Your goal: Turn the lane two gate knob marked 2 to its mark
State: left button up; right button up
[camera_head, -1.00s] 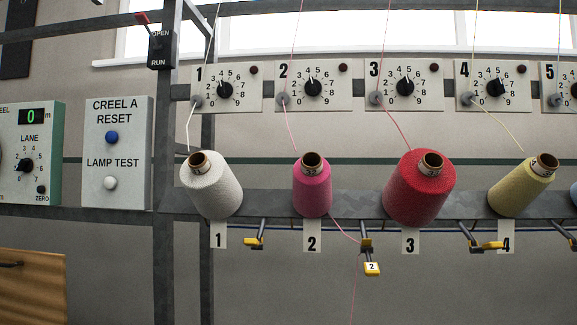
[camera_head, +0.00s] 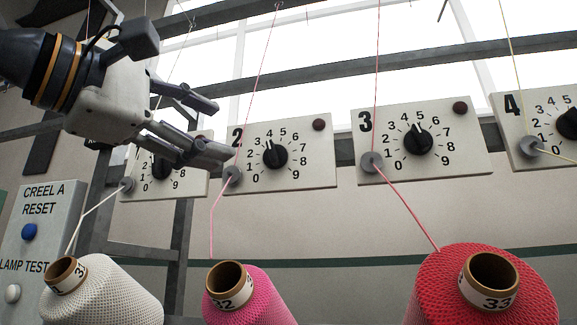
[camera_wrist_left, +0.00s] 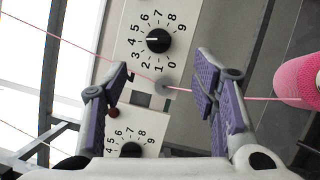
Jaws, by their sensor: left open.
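The lane two gate panel (camera_head: 310,178) is a pale plate marked 2 with a 0 to 9 dial. Its black knob (camera_head: 275,153) has its pointer near the 4; no separate target mark can be made out. In the left wrist view the same knob (camera_wrist_left: 158,40) shows sideways, with its white line toward about 4. My left gripper (camera_head: 221,128) is open and empty, in front of the left edge of the lane two panel. In the left wrist view the open fingers (camera_wrist_left: 163,85) straddle the grey thread guide, with the knob beyond them. My right gripper is out of view.
Panel 1 (camera_head: 190,188) is partly behind my gripper, and panel 3 (camera_head: 465,165) is to the right. Pink thread runs through lane two's guide (camera_head: 232,176) to the pink cone (camera_head: 255,300). White (camera_head: 110,295) and red (camera_head: 440,290) cones stand below the panels.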

aim_at(269, 151)
pick_arm(q)
jog(key=x, duration=1.1)
jog(key=shift+r, duration=0.15)
jog(key=shift+c, duration=0.3)
jog(key=c, duration=1.1)
